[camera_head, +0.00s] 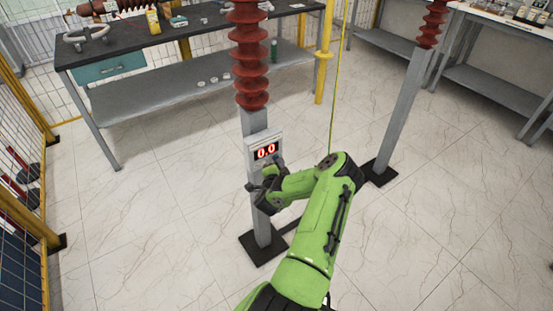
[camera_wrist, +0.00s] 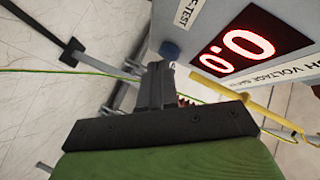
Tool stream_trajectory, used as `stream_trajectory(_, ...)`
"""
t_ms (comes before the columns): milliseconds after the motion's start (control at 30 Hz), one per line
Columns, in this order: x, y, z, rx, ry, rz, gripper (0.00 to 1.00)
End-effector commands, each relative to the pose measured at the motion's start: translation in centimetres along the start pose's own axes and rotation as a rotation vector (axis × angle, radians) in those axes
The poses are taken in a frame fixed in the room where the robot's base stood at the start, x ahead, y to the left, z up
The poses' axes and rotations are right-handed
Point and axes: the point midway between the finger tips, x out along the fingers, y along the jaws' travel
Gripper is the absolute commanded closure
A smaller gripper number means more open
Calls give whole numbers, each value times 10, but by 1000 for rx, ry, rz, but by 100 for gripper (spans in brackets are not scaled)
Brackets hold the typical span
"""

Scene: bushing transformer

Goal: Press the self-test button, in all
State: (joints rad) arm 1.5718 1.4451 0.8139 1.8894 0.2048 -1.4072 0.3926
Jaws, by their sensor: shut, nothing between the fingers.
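The grey meter box (camera_head: 251,150) is mounted on a post below a stack of red insulator discs. Its red display (camera_head: 266,151) reads 0.0, and the same display fills the upper right of the wrist view (camera_wrist: 250,40). In the head view my gripper (camera_head: 268,169) is at the box's lower part, hiding the button.
A second post with red insulators (camera_head: 400,110) stands to the right. A dark-topped workbench (camera_head: 150,42) is behind, with a yellow pole (camera_head: 324,55) beside it. A yellow-green cable (camera_head: 333,100) hangs near my arm. The tiled floor in front is clear.

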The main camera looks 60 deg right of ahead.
Motion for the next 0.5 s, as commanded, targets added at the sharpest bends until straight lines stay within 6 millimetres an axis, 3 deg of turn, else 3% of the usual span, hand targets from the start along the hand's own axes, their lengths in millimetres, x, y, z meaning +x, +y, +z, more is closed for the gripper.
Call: stream_trajectory(500, 4, -3, 3, 0, 0, -1, 100)
